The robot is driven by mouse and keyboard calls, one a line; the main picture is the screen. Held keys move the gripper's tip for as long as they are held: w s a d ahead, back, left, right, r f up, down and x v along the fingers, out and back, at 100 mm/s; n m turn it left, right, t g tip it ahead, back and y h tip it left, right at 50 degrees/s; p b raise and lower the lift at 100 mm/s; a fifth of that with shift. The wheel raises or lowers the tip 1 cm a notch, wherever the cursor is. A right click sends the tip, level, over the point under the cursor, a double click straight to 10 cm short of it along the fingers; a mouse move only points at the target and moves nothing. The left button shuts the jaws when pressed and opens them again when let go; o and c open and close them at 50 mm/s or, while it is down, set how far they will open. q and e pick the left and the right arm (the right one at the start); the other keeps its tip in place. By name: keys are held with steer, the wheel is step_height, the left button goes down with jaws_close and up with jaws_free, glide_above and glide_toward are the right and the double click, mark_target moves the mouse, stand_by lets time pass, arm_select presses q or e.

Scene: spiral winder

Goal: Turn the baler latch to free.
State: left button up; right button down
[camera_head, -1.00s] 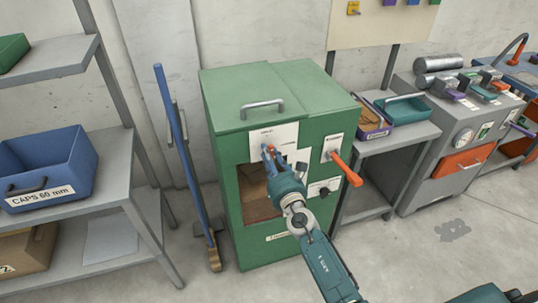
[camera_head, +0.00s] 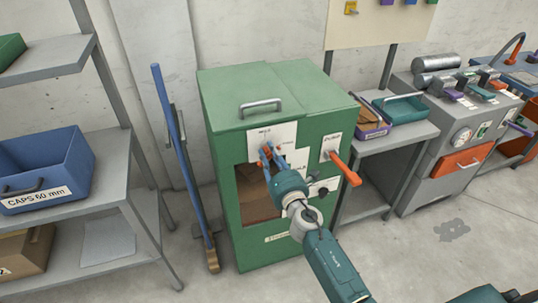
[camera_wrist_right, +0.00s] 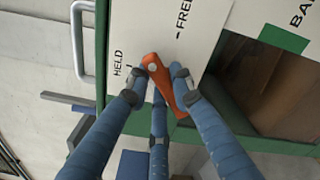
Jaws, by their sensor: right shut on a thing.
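The green baler (camera_head: 222,100) stands in the middle of the head view. Its latch is an orange lever (camera_wrist_right: 163,80) on a white plate (camera_wrist_right: 200,50) marked HELD and FREE, and a little of the latch shows in the head view (camera_head: 266,151). My right gripper (camera_head: 271,157) is at this plate, its fingers shut around the lever. In the wrist view the right gripper (camera_wrist_right: 160,78) has blue fingers on both sides of the lever. The lever slants, and I cannot tell which mark it is set to. My left gripper is not in view.
A second orange handle (camera_head: 348,170) sticks out right of the latch. The baler has a grey top handle (camera_head: 261,104) and an opening below the plate. A blue-handled broom (camera_head: 178,150) leans on the left. A grey side table (camera_head: 403,133) stands on the right.

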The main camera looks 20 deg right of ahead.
steer(key=m, duration=0.4)
steer(key=shift+d+f+m+b, duration=0.15)
steer(key=shift+d+m+b, duration=0.05)
steer(key=shift+m+b, duration=0.15)
steer(key=shift+d+f+m, duration=0.1)
steer(key=shift+f+m, duration=0.05)
steer(key=shift+m, duration=1.6)
steer(key=c, duration=1.5)
jaws_free()
steer(key=s, duration=1.2)
steer(key=shift+d, duration=0.2)
